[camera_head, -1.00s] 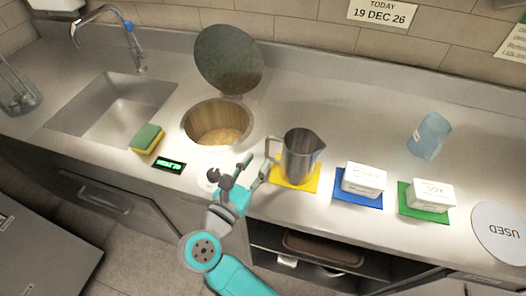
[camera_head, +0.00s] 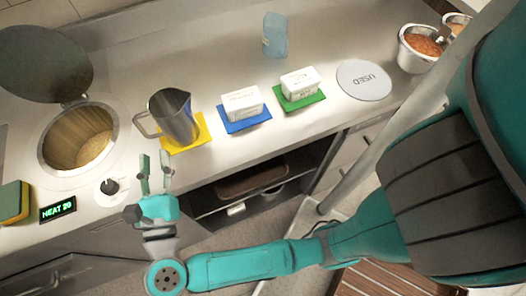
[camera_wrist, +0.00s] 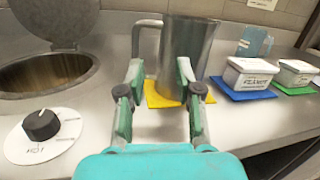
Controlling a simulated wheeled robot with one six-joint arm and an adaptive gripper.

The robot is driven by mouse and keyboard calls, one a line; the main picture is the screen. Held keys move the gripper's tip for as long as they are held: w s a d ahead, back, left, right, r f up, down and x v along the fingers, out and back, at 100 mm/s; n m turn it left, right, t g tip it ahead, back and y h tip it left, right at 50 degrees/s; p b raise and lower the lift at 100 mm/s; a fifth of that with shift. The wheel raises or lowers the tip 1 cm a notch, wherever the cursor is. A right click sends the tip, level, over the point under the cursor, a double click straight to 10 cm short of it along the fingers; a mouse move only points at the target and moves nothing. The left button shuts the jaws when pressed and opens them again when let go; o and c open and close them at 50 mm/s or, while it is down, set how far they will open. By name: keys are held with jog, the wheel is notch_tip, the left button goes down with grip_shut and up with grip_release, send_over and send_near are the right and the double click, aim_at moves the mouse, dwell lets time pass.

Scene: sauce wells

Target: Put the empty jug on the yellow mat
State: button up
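The metal jug (camera_head: 174,116) stands upright on the yellow mat (camera_head: 198,134), its handle on the left side. In the wrist view the jug (camera_wrist: 187,52) is straight ahead, and the yellow mat (camera_wrist: 156,97) shows under it. The jug's inside is too dark to tell whether it holds anything. My gripper (camera_head: 155,166) is open and empty, in front of the jug and its handle and apart from them. In the wrist view the open fingers of my gripper (camera_wrist: 158,90) frame the space before the jug.
A round well (camera_head: 78,140) with its lid (camera_head: 42,62) raised is at left, with a knob (camera_head: 110,187) beside it. White tubs sit on a blue mat (camera_head: 259,120) and a green mat (camera_head: 315,97) at right. A bluish cup (camera_head: 274,36) stands behind. Counter behind the jug is clear.

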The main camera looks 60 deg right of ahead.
jog(key=s+d+r+n+t+y, duration=0.1)
jog(key=s+d+n+t+y, duration=0.35)
jog(key=n, duration=0.65)
jog(key=s+d+r+n+t+y, duration=0.15)
jog(key=s+d+n+t, duration=0.25)
jog(key=s+n+t, duration=0.5)
jog(key=s+f+n+g+y, duration=0.4)
jog(key=s+f+n+g, duration=0.2)
jog(key=n, duration=0.6)
jog(key=s+a+f+n+g+y, duration=0.1)
jog(key=s+f+n+g+y, duration=0.3)
jog(key=s+n, duration=0.5)
notch_tip(320, 180, down, 3)
jog(key=n+g, duration=0.2)
jog(key=n, duration=0.1)
jog(key=shift+s+r+y, duration=0.2)
jog(key=shift+s+y, duration=0.15)
jog(key=shift+y, duration=0.05)
